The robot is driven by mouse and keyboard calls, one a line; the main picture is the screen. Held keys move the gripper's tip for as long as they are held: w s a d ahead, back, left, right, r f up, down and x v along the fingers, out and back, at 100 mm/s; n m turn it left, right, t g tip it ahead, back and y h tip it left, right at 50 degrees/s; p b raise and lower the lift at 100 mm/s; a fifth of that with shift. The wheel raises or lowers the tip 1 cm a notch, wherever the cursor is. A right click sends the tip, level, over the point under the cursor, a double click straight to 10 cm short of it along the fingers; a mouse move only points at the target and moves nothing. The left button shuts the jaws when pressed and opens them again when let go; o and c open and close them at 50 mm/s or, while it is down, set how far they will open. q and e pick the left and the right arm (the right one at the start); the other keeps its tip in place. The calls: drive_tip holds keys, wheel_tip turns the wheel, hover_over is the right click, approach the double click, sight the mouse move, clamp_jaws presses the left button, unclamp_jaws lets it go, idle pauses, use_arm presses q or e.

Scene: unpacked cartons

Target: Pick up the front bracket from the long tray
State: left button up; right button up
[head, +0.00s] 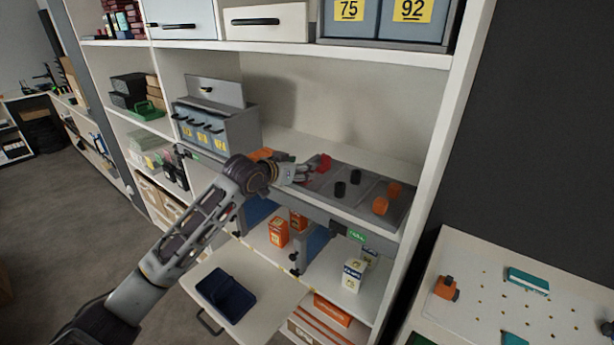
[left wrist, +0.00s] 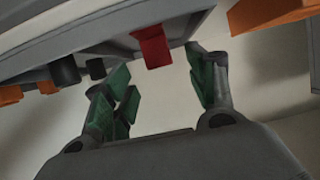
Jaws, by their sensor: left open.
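The long grey tray (head: 345,208) lies on the middle shelf with its front edge at the shelf's front. In it are a red piece (head: 324,162), black round pieces (head: 340,189), and two orange pieces (head: 380,206) at the right end. I cannot tell for certain which is the front bracket. My left gripper (head: 305,174) is over the tray's left part, close to the red piece. In the left wrist view my left gripper (left wrist: 165,95) is open with green finger pads, and the red piece (left wrist: 152,47) shows beyond the gap between them, apart from both. My right gripper is out of view.
A grey drawer cabinet (head: 215,130) stands left of the tray. The shelf's right upright (head: 450,130) bounds the bay. Below are orange and white boxes (head: 351,275) and a pulled-out board with a dark blue bin (head: 226,294). A pegboard table (head: 530,300) is at right.

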use_arm(q)
drive_tip(key=shift+w, duration=0.1)
drive_tip(key=shift+p+x, duration=0.7)
drive_tip(key=shift+x, duration=1.8)
drive_tip(key=c, duration=0.9)
